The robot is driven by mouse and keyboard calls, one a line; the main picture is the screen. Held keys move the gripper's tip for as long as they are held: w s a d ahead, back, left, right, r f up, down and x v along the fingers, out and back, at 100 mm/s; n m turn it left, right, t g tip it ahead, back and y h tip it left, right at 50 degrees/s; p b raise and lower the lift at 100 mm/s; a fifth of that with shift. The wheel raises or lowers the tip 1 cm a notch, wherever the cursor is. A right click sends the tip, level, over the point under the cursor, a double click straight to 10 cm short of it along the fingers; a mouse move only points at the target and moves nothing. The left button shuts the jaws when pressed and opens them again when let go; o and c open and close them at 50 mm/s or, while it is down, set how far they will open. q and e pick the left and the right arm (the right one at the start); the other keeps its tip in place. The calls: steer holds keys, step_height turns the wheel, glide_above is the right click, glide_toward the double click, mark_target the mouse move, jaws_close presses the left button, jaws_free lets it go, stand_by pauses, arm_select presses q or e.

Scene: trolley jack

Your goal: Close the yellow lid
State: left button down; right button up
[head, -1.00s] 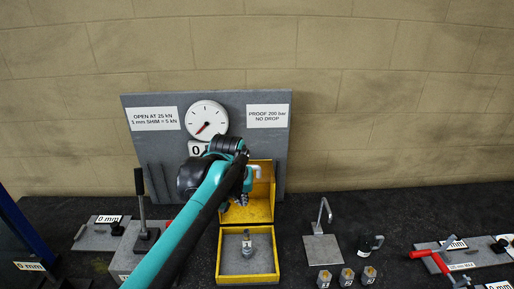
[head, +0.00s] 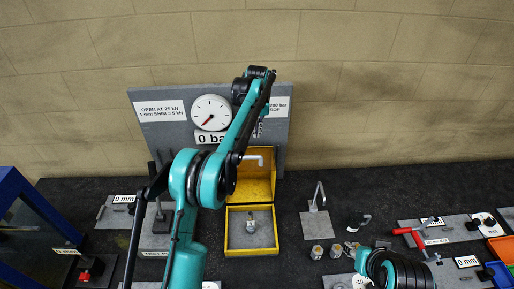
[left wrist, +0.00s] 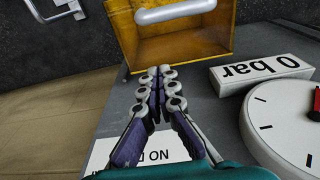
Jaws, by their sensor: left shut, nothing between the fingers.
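The yellow lid (head: 257,187) stands open and upright at the back of its yellow box (head: 228,236). A pale bar handle (head: 252,158) sits on the lid. The box has a grey floor with a small metal fitting (head: 251,224) on it. My left gripper (head: 259,130) is above the lid, in front of the grey panel, partly hidden by its arm. In the left wrist view its fingers (left wrist: 158,85) are shut and empty, pointing toward the lid (left wrist: 190,48) and its handle (left wrist: 175,12), apart from them.
The grey panel (head: 155,138) carries a round gauge (head: 212,112) and a "0 bar" label (head: 211,138) close to the left arm. A hooked stand (head: 315,207) and small metal pieces (head: 317,252) are right of the box.

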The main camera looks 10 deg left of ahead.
arm_select(q)
steer(key=f, duration=0.5)
steer(key=w+f, duration=0.1)
steer(key=f, duration=0.1)
steer(key=shift+a+f+p, duration=0.15)
steer(key=shift+f+p, duration=0.05)
steer(key=shift+p, duration=0.2)
steer(key=shift+s+f, duration=0.15)
steer(key=shift+f, duration=0.2)
steer(key=s, duration=0.2)
steer(key=s+d+r+p, duration=0.1)
steer(key=shift+s, duration=0.3)
steer(key=shift+w+f, duration=0.1)
steer(key=shift+f, duration=0.05)
